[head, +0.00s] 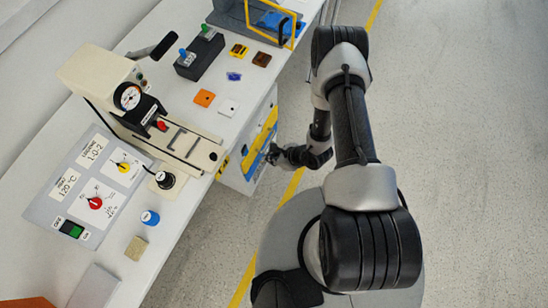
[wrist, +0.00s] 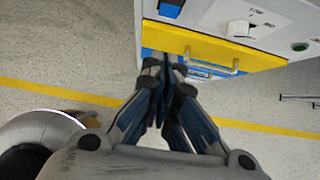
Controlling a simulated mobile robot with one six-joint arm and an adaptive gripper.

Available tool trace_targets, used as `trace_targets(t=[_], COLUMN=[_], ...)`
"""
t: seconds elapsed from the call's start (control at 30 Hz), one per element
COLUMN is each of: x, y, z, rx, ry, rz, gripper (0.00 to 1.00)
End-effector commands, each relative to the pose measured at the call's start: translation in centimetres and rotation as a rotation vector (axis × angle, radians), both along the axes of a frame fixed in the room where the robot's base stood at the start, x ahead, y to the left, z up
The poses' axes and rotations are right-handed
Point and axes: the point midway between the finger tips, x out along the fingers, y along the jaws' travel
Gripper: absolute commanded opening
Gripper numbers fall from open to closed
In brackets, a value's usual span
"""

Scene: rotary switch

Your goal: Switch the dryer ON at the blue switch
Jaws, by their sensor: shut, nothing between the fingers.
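My gripper (head: 276,154) hangs in front of the bench's end cabinet in the head view, apart from the controls on the bench top. In the wrist view my gripper (wrist: 165,68) is shut and empty, its dark fingers close together before the cabinet's yellow panel (wrist: 205,47). I cannot tell which part is the dryer's blue switch.
The bench top holds a control panel with a red knob (head: 95,203), a yellow knob (head: 124,167) and a green rocker (head: 72,229). A loose blue-capped piece (head: 150,217) and a beige press (head: 100,75) stand near. A metal handle (wrist: 223,71) juts from the yellow panel. Floor is clear.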

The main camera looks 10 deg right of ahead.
Motion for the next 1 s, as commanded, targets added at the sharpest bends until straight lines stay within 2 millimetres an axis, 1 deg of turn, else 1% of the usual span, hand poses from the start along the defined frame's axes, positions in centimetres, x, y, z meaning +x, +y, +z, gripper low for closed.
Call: trace_targets(t=[0.03,0.23,0.3,0.37,0.5,0.7,0.93,1.0], x=[0.3,1.9,2.8,3.2,4.0,4.3,4.3,4.4], y=[0.7,2.6,3.6,4.3,5.2,5.6,5.5,5.2], z=[-1.3,-4.6,-4.6,-4.6,-4.7,-4.7,-4.7,-4.8], rx=[0.000,0.000,-0.001,0.000,0.000,-0.001,0.000,0.005], ry=[0.000,-0.001,-0.003,-0.001,0.000,0.001,0.000,-0.003], rz=[0.006,0.004,0.005,0.004,0.001,0.000,-0.001,-0.003], gripper=[0.00,0.00,0.00,0.00,0.00,0.00,0.00,0.00])
